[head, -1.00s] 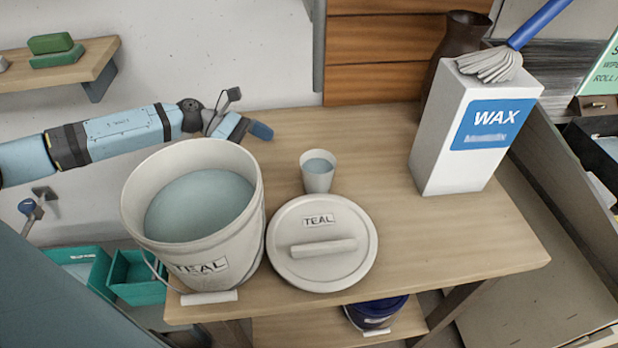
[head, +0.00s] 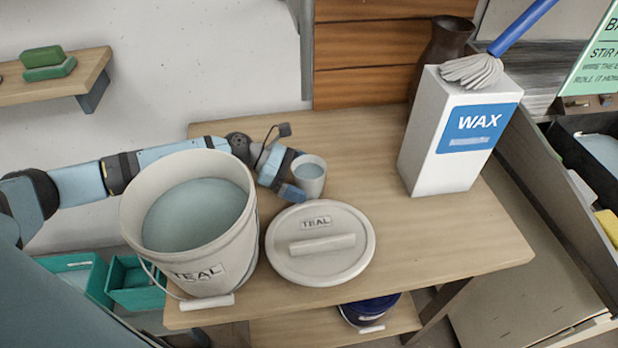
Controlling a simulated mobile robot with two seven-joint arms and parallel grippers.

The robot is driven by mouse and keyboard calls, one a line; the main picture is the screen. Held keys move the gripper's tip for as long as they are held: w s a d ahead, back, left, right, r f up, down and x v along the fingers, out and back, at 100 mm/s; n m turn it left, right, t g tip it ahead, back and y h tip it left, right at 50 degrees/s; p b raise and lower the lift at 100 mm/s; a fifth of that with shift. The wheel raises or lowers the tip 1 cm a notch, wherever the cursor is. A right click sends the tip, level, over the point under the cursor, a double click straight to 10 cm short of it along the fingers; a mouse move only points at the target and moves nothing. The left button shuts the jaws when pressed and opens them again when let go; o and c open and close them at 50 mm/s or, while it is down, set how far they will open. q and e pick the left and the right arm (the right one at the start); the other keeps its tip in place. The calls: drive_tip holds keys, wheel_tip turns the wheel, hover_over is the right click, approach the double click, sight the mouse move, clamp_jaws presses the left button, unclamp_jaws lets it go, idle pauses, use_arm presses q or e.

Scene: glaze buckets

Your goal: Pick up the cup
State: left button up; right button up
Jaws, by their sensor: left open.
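The cup (head: 309,179) is small and off-white with teal liquid in it. It stands upright on the wooden table behind the round lid marked TEAL. My left gripper (head: 296,178) is open at the cup's left side, with one blue-tipped finger in front of the cup's lower left. The other finger is partly hidden, so I cannot tell whether the cup is fully between the fingers or touched. My right gripper is not in view.
A large TEAL bucket (head: 236,255) of liquid stands at the left, in front of my left arm. The lid (head: 340,262) lies in front of the cup. A white WAX box (head: 425,150) stands to the right, with bare table (head: 400,235) between.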

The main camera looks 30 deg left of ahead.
sight(300, 168)
use_arm(q)
drive_tip(key=shift+f, duration=0.1)
drive_tip(key=c, duration=1.1)
drive_tip(key=shift+r, duration=1.65)
drive_tip(key=shift+a+b, duration=0.2)
drive_tip(key=shift+b, duration=0.1)
drive_tip(key=s+a, duration=0.1)
drive_tip(key=a, duration=0.3)
drive_tip(key=s+a+b, duration=0.1)
drive_tip(key=a, duration=0.3)
drive_tip(key=s+a+b, duration=0.1)
drive_tip(key=a, duration=0.4)
drive_tip(key=shift+s+a, duration=0.1)
drive_tip(key=shift+s, duration=0.15)
drive_tip(key=shift+s+a+r+b, duration=0.1)
drive_tip(key=shift+s+a+b, duration=0.15)
drive_tip(key=shift+a, duration=0.7)
drive_tip(key=shift+s+a+b, duration=0.2)
drive_tip(key=shift+a, duration=0.7)
